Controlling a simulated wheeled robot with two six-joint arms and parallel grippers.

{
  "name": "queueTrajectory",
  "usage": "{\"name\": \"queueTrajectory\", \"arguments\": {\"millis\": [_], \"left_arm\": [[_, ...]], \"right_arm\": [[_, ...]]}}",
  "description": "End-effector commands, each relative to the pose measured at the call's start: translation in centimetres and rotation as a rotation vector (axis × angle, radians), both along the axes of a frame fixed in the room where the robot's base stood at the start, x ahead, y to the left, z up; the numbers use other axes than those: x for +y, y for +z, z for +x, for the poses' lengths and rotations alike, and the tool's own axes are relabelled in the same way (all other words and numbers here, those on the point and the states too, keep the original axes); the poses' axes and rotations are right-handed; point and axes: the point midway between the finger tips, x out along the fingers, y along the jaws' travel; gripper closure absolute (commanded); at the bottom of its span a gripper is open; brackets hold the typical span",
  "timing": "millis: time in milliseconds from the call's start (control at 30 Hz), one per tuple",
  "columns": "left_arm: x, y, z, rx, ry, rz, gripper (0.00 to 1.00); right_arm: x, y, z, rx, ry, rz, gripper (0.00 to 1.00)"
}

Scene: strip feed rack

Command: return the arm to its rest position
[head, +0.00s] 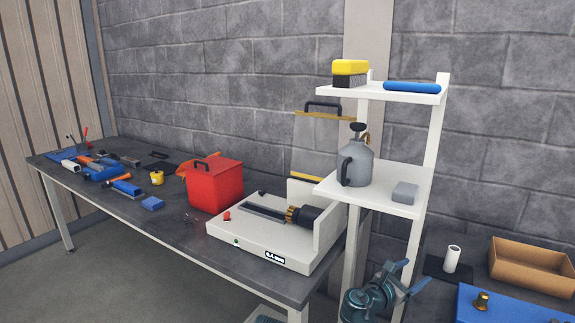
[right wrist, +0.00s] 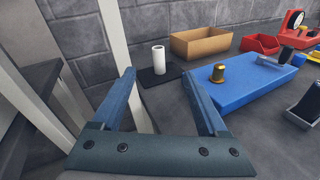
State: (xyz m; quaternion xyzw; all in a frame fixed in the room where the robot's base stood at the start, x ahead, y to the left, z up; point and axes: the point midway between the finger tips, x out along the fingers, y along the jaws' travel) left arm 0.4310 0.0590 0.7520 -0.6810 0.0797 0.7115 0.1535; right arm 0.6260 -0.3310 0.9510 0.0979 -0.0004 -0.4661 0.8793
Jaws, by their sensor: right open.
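My right gripper (head: 418,272) shows at the bottom right of the head view, with teal wrist and blue fingers, in front of the lower part of the white shelf rack (head: 408,172). It is open and its fingers point to the right. In the right wrist view the two fingers of the gripper (right wrist: 159,74) stand wide apart with nothing held between them. Beyond them a white cylinder (right wrist: 158,60) stands on a dark mat (right wrist: 150,79), apart from the fingers. My left gripper is not in view.
A white rack post (right wrist: 115,50) is close to the left finger. A blue board (right wrist: 240,92) with a brass knob (right wrist: 218,72) and a cardboard box (right wrist: 200,43) lie beyond. A grey can (head: 357,165) stands on the rack. A red box (head: 215,185) stands on the left bench.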

Motion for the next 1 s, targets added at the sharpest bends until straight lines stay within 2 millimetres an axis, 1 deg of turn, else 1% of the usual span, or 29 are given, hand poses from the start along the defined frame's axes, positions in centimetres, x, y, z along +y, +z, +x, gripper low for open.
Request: {"name": "queueTrajectory", "arguments": {"millis": [33, 167, 267, 367, 467, 567, 600, 667, 700, 733, 800, 900, 1000], "left_arm": [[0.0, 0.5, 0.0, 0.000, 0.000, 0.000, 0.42], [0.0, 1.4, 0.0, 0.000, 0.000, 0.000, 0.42], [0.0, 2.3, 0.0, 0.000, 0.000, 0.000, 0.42], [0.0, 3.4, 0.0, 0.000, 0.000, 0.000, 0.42], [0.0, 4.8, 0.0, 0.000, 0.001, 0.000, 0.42], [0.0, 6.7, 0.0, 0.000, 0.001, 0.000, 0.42], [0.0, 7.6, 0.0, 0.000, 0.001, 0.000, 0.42], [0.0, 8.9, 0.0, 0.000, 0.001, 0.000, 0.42], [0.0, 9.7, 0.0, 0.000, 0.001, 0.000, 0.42], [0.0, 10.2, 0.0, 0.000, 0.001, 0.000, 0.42], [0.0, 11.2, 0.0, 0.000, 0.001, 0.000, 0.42], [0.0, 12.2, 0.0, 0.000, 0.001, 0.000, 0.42], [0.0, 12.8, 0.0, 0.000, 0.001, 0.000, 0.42]], "right_arm": [[0.3, 0.1, -0.2, -0.020, -0.007, 0.041, 0.24], [1.1, -0.7, -0.9, -0.078, -0.038, 0.169, 0.24], [2.1, -1.4, -1.7, -0.135, -0.077, 0.299, 0.24], [3.5, -2.5, -2.7, -0.202, -0.136, 0.461, 0.24], [5.6, -3.7, -4.1, -0.269, -0.222, 0.647, 0.24], [8.8, -5.0, -6.2, -0.341, -0.358, 0.874, 0.24], [10.5, -5.5, -7.3, -0.370, -0.434, 0.975, 0.24], [13.4, -6.2, -9.3, -0.403, -0.570, 1.122, 0.24], [15.4, -6.6, -10.6, -0.418, -0.667, 1.207, 0.24], [16.8, -6.9, -11.7, -0.427, -0.739, 1.263, 0.24], [19.9, -7.1, -13.9, -0.436, -0.901, 1.359, 0.24], [23.4, -7.1, -16.6, -0.434, -1.092, 1.438, 0.24], [25.6, -7.0, -18.4, -0.426, -1.219, 1.469, 0.24]]}}
